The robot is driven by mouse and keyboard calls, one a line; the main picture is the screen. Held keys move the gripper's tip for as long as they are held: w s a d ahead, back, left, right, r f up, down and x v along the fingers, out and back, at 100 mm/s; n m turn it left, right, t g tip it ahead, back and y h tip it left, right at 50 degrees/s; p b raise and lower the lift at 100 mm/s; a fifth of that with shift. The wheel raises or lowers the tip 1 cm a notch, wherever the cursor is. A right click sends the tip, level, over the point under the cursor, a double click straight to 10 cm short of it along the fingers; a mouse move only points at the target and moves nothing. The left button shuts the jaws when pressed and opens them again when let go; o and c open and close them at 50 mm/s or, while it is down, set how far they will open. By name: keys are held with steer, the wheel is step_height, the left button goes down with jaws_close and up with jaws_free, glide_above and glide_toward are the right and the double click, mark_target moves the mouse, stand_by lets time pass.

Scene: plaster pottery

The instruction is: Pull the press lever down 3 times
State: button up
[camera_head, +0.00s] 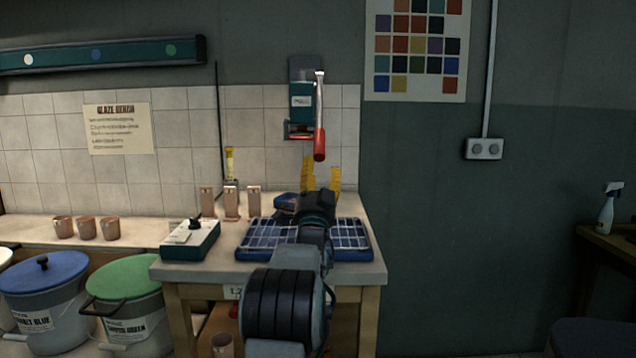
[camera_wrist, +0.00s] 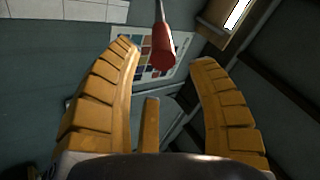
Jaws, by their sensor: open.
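The press (camera_head: 302,97) is a teal and grey unit on the wall above the bench. Its lever (camera_head: 319,120) has a metal bar and a red grip, and the grip hangs at the lower end. My gripper (camera_head: 321,170) has yellow fingers and is open and empty just below the red grip in the head view. In the wrist view, the red grip (camera_wrist: 163,50) shows ahead, beyond and between the open fingertips of my gripper (camera_wrist: 168,55). The fingers do not appear to touch it.
The bench (camera_head: 377,262) below holds a blue tiled tray (camera_head: 262,236), a teal box with a black knob (camera_head: 190,240) and several clay pieces. Lidded buckets (camera_head: 125,300) stand at lower left. A wall socket (camera_head: 484,149) and colour chart (camera_head: 417,48) are to the right.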

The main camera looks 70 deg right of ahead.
steer(key=shift+v, duration=1.35)
steer(key=shift+o, duration=0.2)
